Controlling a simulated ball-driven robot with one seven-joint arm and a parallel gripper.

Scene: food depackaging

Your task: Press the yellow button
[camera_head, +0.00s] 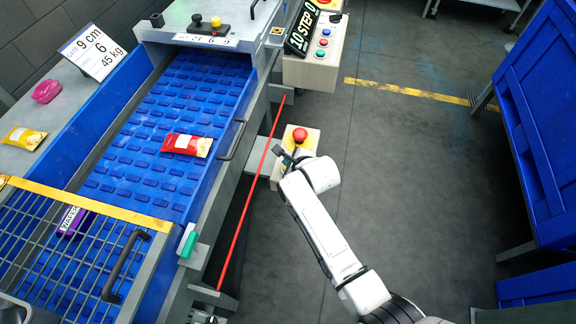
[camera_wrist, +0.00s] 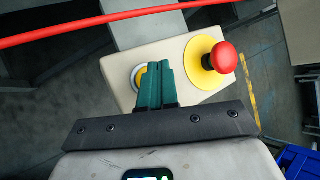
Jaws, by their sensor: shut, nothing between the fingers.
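The yellow button (camera_wrist: 137,75) has a pale ring and sits on a cream box (camera_wrist: 188,98) in the wrist view. My gripper (camera_wrist: 158,68) is shut and empty, with its green fingers in front of the button and hiding its right part. I cannot tell whether the fingertips touch it. In the head view my gripper (camera_head: 281,153) is over the same box (camera_head: 312,138), and the yellow button there is mostly hidden by my arm.
A red mushroom button (camera_wrist: 222,58) on a yellow disc stands beside the yellow button. A red cord (camera_head: 248,200) runs along the blue conveyor (camera_head: 130,130). A control panel (camera_head: 310,70) stands farther back. The floor right of my arm is clear.

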